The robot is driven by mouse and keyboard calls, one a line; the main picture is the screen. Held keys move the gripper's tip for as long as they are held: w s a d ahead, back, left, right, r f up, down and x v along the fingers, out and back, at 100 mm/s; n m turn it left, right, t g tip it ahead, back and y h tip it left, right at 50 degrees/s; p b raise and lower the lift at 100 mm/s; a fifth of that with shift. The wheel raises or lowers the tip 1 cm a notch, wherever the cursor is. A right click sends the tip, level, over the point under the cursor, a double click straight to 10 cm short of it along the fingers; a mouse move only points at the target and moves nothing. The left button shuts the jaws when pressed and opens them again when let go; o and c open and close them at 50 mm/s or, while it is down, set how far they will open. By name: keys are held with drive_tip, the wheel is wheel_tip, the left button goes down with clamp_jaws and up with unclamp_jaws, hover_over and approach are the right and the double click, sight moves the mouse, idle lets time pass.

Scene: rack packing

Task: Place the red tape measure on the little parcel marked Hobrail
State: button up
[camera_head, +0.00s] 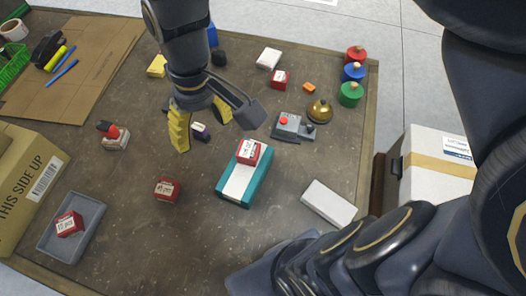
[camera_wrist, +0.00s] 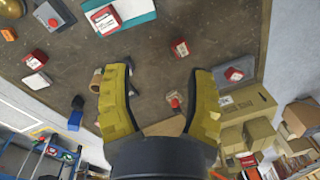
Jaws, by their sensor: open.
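Several similar small red blocks with white labels are in the head view, and I cannot tell which is the tape measure. One red block (camera_head: 248,152) sits on a teal-and-white box (camera_head: 234,190); both show in the wrist view, the red block (camera_wrist: 103,19) and the teal box (camera_wrist: 137,12). Another red block (camera_head: 167,190) lies on bare table, one (camera_head: 70,223) in a grey tray (camera_head: 47,237), one (camera_head: 280,79) near a white box (camera_head: 268,58). The Hobrail marking is unreadable. My gripper (camera_head: 214,130) is open and empty above the table, left of the teal box.
A red-handled stamp (camera_head: 109,135) stands left. A brass bell (camera_head: 320,111), a grey device with a red button (camera_head: 292,127) and a white box (camera_head: 328,203) are right. Cartons border the left side. The front middle is clear.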

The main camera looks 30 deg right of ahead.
drive_tip(key=s+d+m+g+h, duration=0.1)
drive_tip(key=s+d+m, duration=0.2)
drive_tip(key=s, duration=0.9)
drive_tip(key=shift+s+d, duration=0.3)
drive_tip(key=shift+d, duration=0.55)
